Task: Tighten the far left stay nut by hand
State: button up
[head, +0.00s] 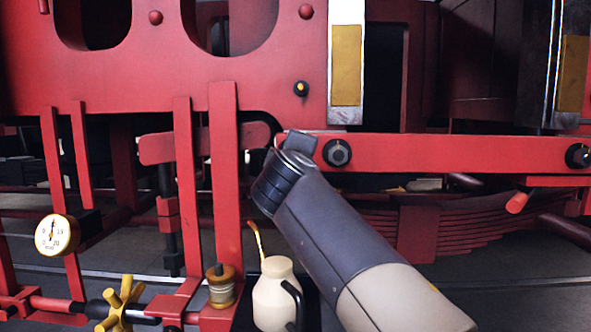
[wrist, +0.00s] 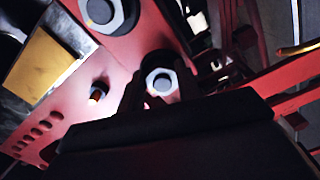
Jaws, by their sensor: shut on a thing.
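The far left stay nut (wrist: 161,82) is a pale hex nut with a grey round centre, seen in the wrist view. My gripper (wrist: 160,90) has one dark finger on each side of it and is shut on it. In the head view my wrist (head: 278,180) reaches up to the left end of the red bar (head: 450,151), and the arm hides this nut. A second nut (head: 337,152) sits on the bar just right of my gripper; a larger-looking nut (wrist: 103,12) shows at the top of the wrist view.
A dark knob with an orange tip (head: 300,88) sticks out above my gripper. Red uprights (head: 226,180) stand close on the left. Below are a cream oil can (head: 272,300), a brass cup (head: 221,285), a yellow handwheel (head: 122,306) and a gauge (head: 57,235).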

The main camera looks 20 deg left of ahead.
jog(key=shift+f+m+b, duration=0.3)
jog(key=shift+m+b, duration=0.35)
jog(key=shift+m, duration=0.45)
jog(key=o, duration=1)
jog(key=shift+r, duration=0.15)
jog(key=b+v, duration=0.1)
jog(key=v, duration=1)
jog(key=shift+w, duration=0.1)
jog(key=p+x, duration=0.1)
jog(key=x, duration=0.9)
jog(key=shift+w+a, duration=0.15)
jog(key=shift+w, duration=0.25)
